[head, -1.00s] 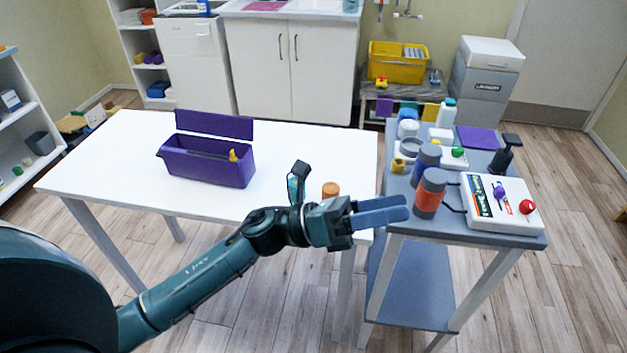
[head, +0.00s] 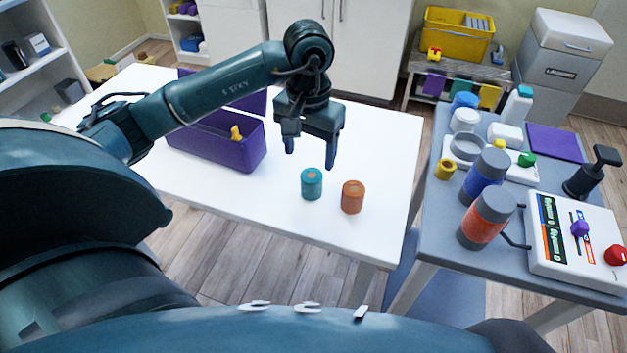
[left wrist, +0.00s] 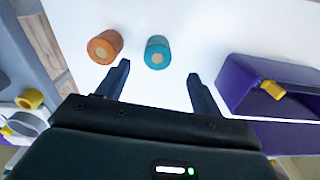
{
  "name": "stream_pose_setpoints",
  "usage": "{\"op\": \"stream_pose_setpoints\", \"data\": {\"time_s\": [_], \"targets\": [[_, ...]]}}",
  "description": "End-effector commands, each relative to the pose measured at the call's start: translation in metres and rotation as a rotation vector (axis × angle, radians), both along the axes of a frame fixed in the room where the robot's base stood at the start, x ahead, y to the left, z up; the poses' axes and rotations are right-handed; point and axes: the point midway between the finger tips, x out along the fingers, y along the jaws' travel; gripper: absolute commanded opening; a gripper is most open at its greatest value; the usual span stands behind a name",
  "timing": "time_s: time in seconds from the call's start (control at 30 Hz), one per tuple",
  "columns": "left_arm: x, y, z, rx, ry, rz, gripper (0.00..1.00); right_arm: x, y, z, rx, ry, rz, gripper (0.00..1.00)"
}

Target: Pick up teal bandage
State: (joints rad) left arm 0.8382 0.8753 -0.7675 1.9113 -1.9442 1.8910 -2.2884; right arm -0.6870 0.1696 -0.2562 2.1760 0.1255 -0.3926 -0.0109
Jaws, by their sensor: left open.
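The teal bandage (head: 312,184) is a small upright roll on the white table (head: 385,128). It also shows in the left wrist view (left wrist: 158,52), just beyond the space between my fingers. An orange bandage (head: 352,197) stands to its right in the head view, a small gap apart. My left gripper (head: 311,160) points down above the table, behind and above the teal bandage in the head view. It is open and empty, and in the left wrist view (left wrist: 160,82) its fingers are spread wide. My right gripper is in neither view.
An open purple box (head: 240,154) with a yellow item stands on the table, left of the gripper. A grey cart (head: 440,215) on the right holds bottles, rolls and a white device. The table's front edge is close to the bandages.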

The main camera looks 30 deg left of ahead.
Motion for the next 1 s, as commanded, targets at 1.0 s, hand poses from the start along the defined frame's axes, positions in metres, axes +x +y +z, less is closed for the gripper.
{"op": "stream_pose_setpoints", "data": {"time_s": [1.0], "targets": [[0.002,-0.003,-0.077,-0.004,-0.001,0.001,0.58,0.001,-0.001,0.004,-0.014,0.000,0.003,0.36]]}}
